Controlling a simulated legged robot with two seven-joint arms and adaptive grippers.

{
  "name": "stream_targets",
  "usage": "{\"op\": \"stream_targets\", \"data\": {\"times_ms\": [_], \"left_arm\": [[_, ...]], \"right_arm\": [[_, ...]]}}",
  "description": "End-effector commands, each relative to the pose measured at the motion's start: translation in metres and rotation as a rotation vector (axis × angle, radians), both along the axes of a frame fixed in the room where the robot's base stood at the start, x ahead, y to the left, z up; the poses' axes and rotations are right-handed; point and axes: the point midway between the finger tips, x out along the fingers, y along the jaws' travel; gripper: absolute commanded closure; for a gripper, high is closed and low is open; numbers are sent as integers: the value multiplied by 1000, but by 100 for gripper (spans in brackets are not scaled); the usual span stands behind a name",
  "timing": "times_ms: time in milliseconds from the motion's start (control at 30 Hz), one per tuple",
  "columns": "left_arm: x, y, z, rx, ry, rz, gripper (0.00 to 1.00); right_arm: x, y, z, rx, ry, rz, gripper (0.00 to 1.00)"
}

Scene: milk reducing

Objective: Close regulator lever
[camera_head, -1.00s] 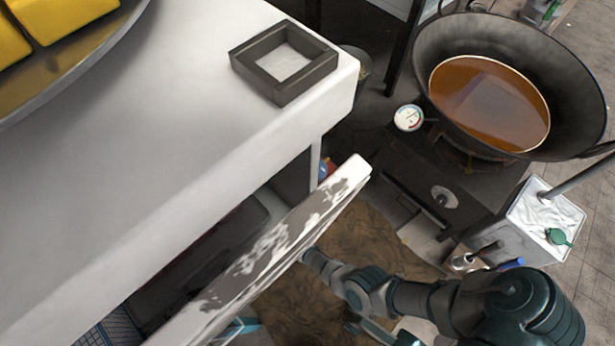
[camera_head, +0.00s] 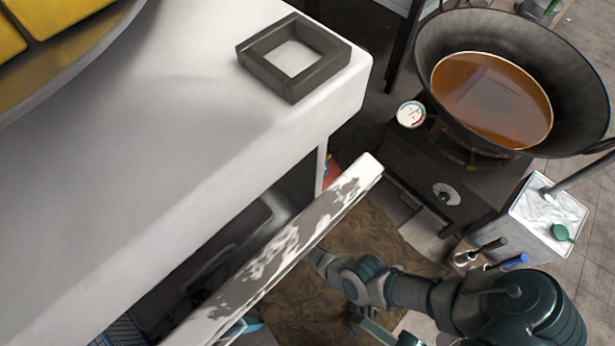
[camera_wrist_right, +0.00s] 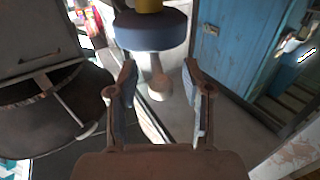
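My right arm (camera_head: 420,295) comes in from the lower right in the head view. Its far end goes behind the patchy white board, so the hand is hidden there. In the right wrist view my right gripper (camera_wrist_right: 159,80) is open, with nothing held between its fingers. A blue-grey round piece (camera_wrist_right: 150,30) with a yellow top and a pale stem (camera_wrist_right: 157,78) lies beyond and between the fingertips. I cannot tell whether this is the regulator, and no lever can be made out clearly. My left gripper is not in view.
A white table (camera_head: 170,150) with a dark square frame (camera_head: 260,70) fills the left. The patchy board (camera_head: 290,245) slants below its edge. A wok of brown liquid (camera_head: 492,100) sits on a dark stove (camera_head: 415,165) at right, beside a white box (camera_head: 530,235).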

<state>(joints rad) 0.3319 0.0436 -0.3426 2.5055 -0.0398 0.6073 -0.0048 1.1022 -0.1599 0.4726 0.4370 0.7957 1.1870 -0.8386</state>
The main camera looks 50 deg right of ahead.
Motion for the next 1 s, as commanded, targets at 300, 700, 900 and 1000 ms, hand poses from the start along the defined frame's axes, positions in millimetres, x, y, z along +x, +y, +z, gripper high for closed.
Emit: {"op": "stream_targets", "data": {"times_ms": [300, 700, 900, 1000], "left_arm": [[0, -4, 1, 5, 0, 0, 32], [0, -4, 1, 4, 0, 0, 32], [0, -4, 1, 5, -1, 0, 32], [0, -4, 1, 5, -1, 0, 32]], "right_arm": [[-6, 16, 0, 0, -1, 3, 50], [-41, 91, 0, 1, 0, 0, 50], [-49, 108, 0, 0, 0, 0, 50], [-50, 109, 0, -1, 0, 0, 50]]}}
